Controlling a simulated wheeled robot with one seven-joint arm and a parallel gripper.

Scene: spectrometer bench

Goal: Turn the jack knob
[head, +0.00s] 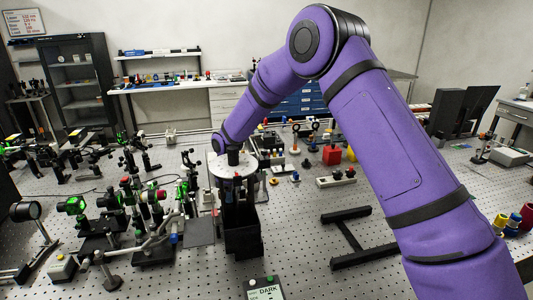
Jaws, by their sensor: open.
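My purple arm reaches across the bench, and my gripper (232,159) is the small dark end pointing down below its wrist. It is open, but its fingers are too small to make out. Directly below it is a pale round plate (222,170) on a tall black stand (242,235) with upright posts. I cannot tell whether this stand is the jack. No jack knob can be made out, and whether my gripper touches the plate is unclear.
Optics on posts (130,205) crowd the perforated bench (300,230) to the left. A black H-shaped frame (350,235) lies to the right. A red block (332,155) and small parts stand behind. A "DARK" display box (265,289) is at the front.

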